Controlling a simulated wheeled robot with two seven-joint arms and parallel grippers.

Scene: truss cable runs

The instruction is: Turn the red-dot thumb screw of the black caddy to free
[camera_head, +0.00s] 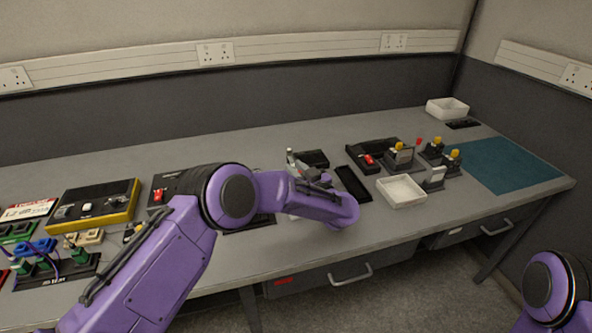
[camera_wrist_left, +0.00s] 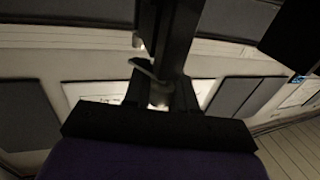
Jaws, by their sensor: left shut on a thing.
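My left arm reaches in from the left over the workbench, and my left gripper (camera_head: 306,172) is around the middle of the bench. It is shut on a small grey part, which also shows between the dark fingers in the left wrist view (camera_wrist_left: 150,72). I cannot tell whether this part is a thumb screw. A black block (camera_head: 314,158) lies just behind the gripper. I cannot tell which black item is the caddy, and no red dot on a screw can be made out. My right gripper is out of view.
A black tray with a red part (camera_head: 368,160), a white tray (camera_head: 401,191) and yellow-topped fixtures stand to the right. A teal mat (camera_head: 505,165) lies at the far right. A yellow-edged black case (camera_head: 95,204) and coloured connectors crowd the left. The bench's back strip is clear.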

